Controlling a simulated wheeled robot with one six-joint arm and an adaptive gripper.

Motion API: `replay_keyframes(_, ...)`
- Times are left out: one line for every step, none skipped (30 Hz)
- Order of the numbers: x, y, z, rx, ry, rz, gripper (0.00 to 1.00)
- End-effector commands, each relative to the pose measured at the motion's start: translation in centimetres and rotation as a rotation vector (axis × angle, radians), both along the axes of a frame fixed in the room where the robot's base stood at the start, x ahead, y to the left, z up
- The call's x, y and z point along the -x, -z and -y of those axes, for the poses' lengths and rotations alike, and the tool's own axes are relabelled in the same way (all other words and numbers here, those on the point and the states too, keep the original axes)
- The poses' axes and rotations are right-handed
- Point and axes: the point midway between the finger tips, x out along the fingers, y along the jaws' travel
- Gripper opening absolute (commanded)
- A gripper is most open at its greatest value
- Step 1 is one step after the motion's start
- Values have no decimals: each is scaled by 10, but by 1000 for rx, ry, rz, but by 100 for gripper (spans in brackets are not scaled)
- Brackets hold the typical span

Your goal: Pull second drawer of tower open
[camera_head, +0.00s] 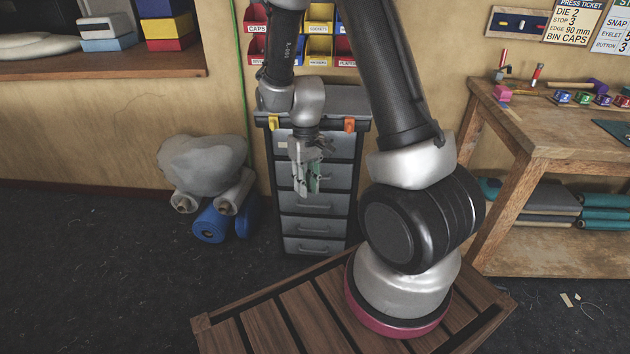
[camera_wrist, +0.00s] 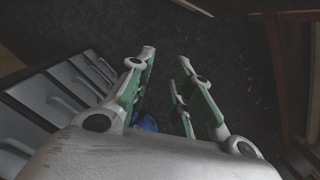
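The grey drawer tower (camera_head: 354,190) stands against the back wall in the head view, with a column of pale drawer fronts in a dark frame. The second drawer (camera_head: 342,178) from the top looks shut; my gripper hides part of its front. My gripper (camera_head: 308,188) hangs pointing down in front of the upper drawers, its green-lined fingers apart with nothing between them. In the wrist view my gripper (camera_wrist: 166,58) is open, and the tower's drawer fronts and handles (camera_wrist: 66,103) lie to its left, apart from the fingers. I cannot tell the exact gap to the second handle.
Yellow and orange clips (camera_head: 349,124) sit on the tower's top edge. Rolls (camera_head: 210,222) and a grey sack (camera_head: 203,164) lie left of the tower. A wooden workbench (camera_head: 520,150) stands at right. Dark floor (camera_head: 110,260) is open at left.

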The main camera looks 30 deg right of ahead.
Motion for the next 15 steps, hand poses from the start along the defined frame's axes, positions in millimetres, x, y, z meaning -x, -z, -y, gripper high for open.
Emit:
replay_keyframes(-8,35,-2,1,-11,1,21)
replay_keyframes(-15,55,-3,4,-21,16,21)
replay_keyframes(-23,83,-4,9,-34,39,21)
replay_keyframes(-29,103,-3,15,-45,59,21)
replay_keyframes(-35,124,-3,24,-57,82,21)
replay_keyframes(-42,152,-1,39,-78,116,21)
replay_keyframes(-46,173,1,55,-95,143,21)
replay_keyframes(-51,194,4,73,-114,173,21)
replay_keyframes(-57,220,10,103,-140,217,21)
replay_keyframes(-61,239,15,130,-165,252,21)
replay_keyframes(-65,257,20,160,-191,290,21)
replay_keyframes(-71,279,29,209,-229,344,21)
replay_keyframes(-75,294,37,254,-262,388,21)
replay_keyframes(-81,307,46,306,-300,437,21)
replay_keyframes(-91,318,58,385,-353,504,21)
